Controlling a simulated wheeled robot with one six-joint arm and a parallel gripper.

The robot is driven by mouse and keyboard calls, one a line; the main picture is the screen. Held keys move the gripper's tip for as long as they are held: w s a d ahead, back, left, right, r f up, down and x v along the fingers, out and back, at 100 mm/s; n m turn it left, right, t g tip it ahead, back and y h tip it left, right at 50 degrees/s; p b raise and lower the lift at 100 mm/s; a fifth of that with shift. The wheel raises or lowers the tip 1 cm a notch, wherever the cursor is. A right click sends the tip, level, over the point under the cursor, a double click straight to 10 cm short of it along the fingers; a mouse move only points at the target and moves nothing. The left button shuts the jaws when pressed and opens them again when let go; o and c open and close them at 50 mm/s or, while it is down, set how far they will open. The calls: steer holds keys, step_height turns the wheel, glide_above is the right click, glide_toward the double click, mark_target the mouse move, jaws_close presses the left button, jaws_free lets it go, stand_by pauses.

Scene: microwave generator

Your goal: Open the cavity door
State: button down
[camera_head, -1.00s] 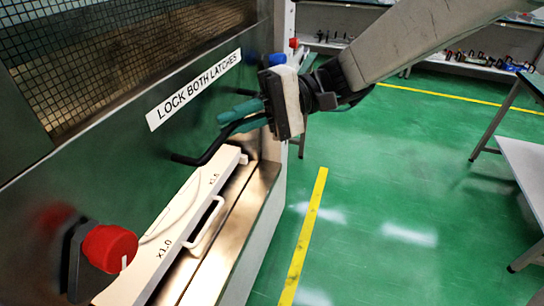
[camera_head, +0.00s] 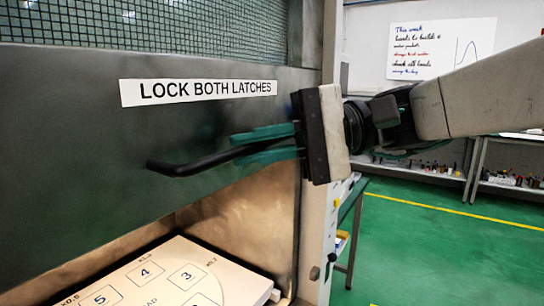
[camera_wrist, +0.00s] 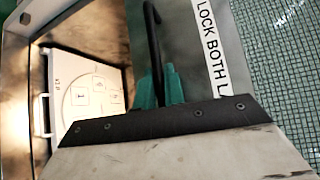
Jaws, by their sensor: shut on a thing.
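The cavity door (camera_head: 80,120) is a dark grey metal panel with a mesh window and a "LOCK BOTH LATCHES" label. A black bar handle (camera_head: 185,168) sticks out from its lower part. My gripper (camera_head: 243,149) has its green fingers shut around the right part of the handle. In the wrist view the gripper (camera_wrist: 160,84) holds the handle (camera_wrist: 152,35) between its fingers. Below the door the lit cavity (camera_head: 245,220) is open in front, and a white numbered board (camera_head: 140,268) lies inside. The door's latches are not in view now.
The board has a white pull handle, seen in the wrist view. A light frame post (camera_head: 318,240) stands right of the cavity. Green floor (camera_head: 430,260) lies clear to the right, with benches (camera_head: 420,170) and a whiteboard (camera_head: 440,47) behind.

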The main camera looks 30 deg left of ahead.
steer(key=c, duration=1.5)
jaws_free()
steer(key=f+v, duration=0.1)
steer(key=v, duration=0.6)
steer(key=shift+w+d+r, duration=0.25)
steer(key=shift+w+r, duration=0.1)
steer(key=shift+r, duration=0.1)
